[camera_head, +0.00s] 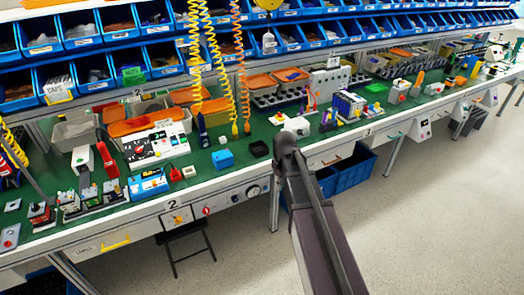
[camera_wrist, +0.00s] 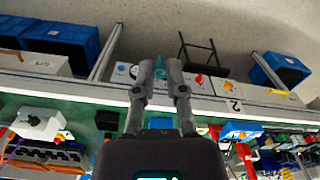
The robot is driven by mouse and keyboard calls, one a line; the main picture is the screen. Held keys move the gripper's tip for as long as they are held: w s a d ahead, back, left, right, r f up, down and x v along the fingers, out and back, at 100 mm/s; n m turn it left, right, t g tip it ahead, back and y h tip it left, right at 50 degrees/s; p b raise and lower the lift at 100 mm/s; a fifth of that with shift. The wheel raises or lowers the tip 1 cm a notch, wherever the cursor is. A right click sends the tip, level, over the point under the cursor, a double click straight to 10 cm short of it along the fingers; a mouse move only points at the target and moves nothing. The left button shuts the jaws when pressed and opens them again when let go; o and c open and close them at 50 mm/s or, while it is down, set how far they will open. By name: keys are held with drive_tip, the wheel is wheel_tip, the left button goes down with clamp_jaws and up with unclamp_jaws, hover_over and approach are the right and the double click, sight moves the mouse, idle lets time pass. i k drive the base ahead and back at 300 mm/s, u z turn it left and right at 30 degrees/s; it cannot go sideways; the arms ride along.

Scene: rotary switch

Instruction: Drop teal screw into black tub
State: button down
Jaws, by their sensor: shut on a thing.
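My gripper (camera_head: 286,146) is in front of the bench edge in the head view. In the wrist view my gripper (camera_wrist: 160,64) is shut on the teal screw (camera_wrist: 160,70), which sits between the two fingertips. The screw cannot be made out in the head view. The black tub (camera_head: 258,149) is a small dark open box on the green bench top, just left of my gripper in the head view.
A blue box (camera_head: 222,159) stands left of the tub. A white device (camera_head: 297,126) stands right of it, behind my gripper. Coiled cords (camera_head: 240,75) hang above the bench. Blue crates (camera_head: 345,172) are under the bench.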

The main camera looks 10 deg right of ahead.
sight(259, 152)
drive_tip(key=i, duration=0.85)
drive_tip(key=u, duration=0.05)
